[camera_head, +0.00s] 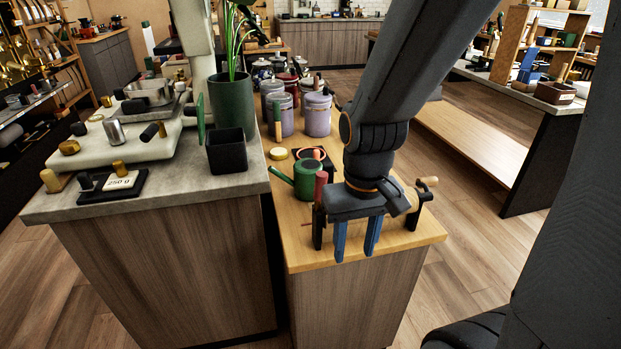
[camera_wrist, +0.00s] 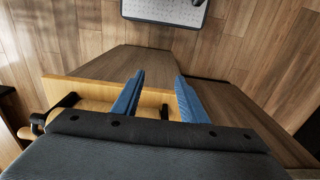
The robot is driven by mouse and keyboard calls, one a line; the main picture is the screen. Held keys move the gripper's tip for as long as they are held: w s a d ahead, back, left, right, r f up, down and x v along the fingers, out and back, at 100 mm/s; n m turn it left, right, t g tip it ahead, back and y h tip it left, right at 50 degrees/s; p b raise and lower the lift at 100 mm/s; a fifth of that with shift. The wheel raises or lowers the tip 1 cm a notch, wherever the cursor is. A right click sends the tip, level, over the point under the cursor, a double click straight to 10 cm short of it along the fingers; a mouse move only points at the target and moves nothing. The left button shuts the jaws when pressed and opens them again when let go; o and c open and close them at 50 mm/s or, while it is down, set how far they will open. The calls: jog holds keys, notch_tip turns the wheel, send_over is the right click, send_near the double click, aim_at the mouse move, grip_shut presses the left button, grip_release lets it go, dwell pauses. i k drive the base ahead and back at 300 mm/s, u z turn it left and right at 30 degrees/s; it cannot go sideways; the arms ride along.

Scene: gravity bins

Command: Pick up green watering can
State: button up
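A green watering can (camera_head: 305,181) stands on the light wooden counter in the head view, with its spout pointing left. A red cylindrical thing (camera_head: 321,184) shows at its right side, partly in front of it. My gripper (camera_head: 356,242) is to the right of and nearer than the can, at the counter's front end, pointing down. Its two blue fingers are apart with nothing between them. In the wrist view my gripper (camera_wrist: 157,88) is also open and empty, over the counter's edge and the floor. The watering can is not seen in the wrist view.
A black square pot (camera_head: 226,152) and a green plant pot (camera_head: 232,106) stand left. A wood-handled thing (camera_head: 427,183) is right of my gripper.

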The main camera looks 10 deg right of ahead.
aim_at(305, 169)
jog(key=u, duration=2.75)
jog(key=k, duration=2)
jog(key=z, duration=1.65)
